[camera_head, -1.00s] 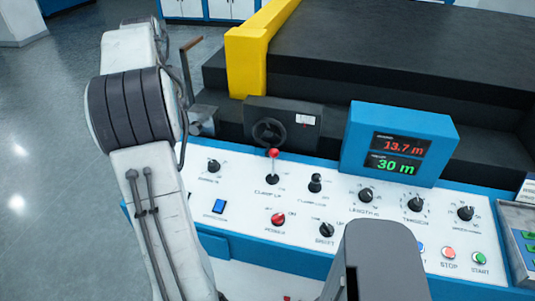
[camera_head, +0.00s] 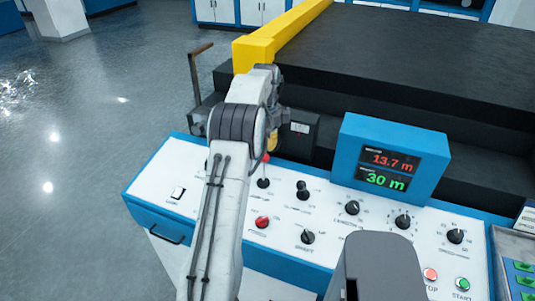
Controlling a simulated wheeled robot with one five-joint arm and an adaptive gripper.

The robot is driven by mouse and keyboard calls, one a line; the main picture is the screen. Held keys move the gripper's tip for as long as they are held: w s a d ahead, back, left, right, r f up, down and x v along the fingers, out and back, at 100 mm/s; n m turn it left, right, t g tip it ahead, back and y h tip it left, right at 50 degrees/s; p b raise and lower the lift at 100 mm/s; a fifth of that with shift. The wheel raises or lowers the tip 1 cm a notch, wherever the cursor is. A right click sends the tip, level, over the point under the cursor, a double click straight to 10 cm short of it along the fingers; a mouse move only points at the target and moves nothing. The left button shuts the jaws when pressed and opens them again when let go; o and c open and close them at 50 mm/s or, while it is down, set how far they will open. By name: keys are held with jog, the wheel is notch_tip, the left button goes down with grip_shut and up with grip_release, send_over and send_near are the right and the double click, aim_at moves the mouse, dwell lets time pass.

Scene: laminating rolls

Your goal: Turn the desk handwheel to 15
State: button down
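The desk handwheel is hidden behind my arm. Only the right part of its dark housing (camera_head: 303,130) shows, with a small white readout (camera_head: 300,127) too small to read. My arm reaches up from the bottom across the control desk. My gripper (camera_head: 272,138) is at the arm's far end, just left of the readout, in front of where the wheel sits. It is mostly hidden by the wrist, so its fingers and any contact with the wheel cannot be made out.
A red-knobbed lever (camera_head: 264,173) stands close below my gripper. A blue display box (camera_head: 345,155) reading 13.7 m and 30 m rises to the right. Several knobs (camera_head: 352,207) cover the white panel.

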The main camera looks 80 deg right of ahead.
aim_at(268, 168)
jog(key=shift+d+f+p, duration=0.15)
jog(key=shift+f+p, duration=0.75)
jog(key=shift+d+f+p, duration=0.1)
jog(key=shift+f+p, duration=0.75)
jog(key=shift+p, duration=0.05)
jog(key=shift+d+f, duration=0.2)
jog(key=shift+f, duration=1.15)
jog(key=shift+w, duration=0.1)
jog(key=b, duration=0.1)
jog(key=f+b, duration=0.1)
jog(key=b, duration=0.1)
jog(key=shift+w+d+f, duration=0.15)
jog(key=shift+w, duration=0.15)
jog(key=shift+w+b, duration=0.15)
jog(key=shift+b, duration=0.3)
jog(key=shift+r+p, duration=0.2)
jog(key=shift+p, duration=0.3)
